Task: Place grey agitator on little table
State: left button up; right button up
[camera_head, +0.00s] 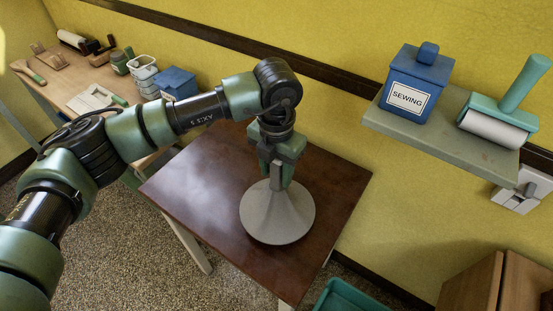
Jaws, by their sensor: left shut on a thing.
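The grey agitator (277,217) is a cone with a wide round base and a narrow post on top. It is upright over the dark brown little table (215,200), near the middle of its top. Its base appears to be at the tabletop, but I cannot tell for certain whether it touches. My left gripper (277,172) comes down from above and is shut on the top of the agitator's post. The fingers partly hide the post. My right gripper is not in view.
A grey wall shelf (440,130) at the right holds a blue sewing box (414,88) and a teal-handled roller (505,110). A cluttered wooden bench (75,85) stands at the back left. A teal bin (350,297) is on the floor in front. The tabletop around the agitator is clear.

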pick_arm(q)
jog(key=o, duration=1.3)
jog(key=shift+r, duration=0.1)
jog(key=shift+r+b, duration=0.25)
jog(key=shift+b, duration=0.05)
notch_tip(320, 180, up, 10)
jog(key=b, duration=0.4)
jog(key=shift+r, duration=0.75)
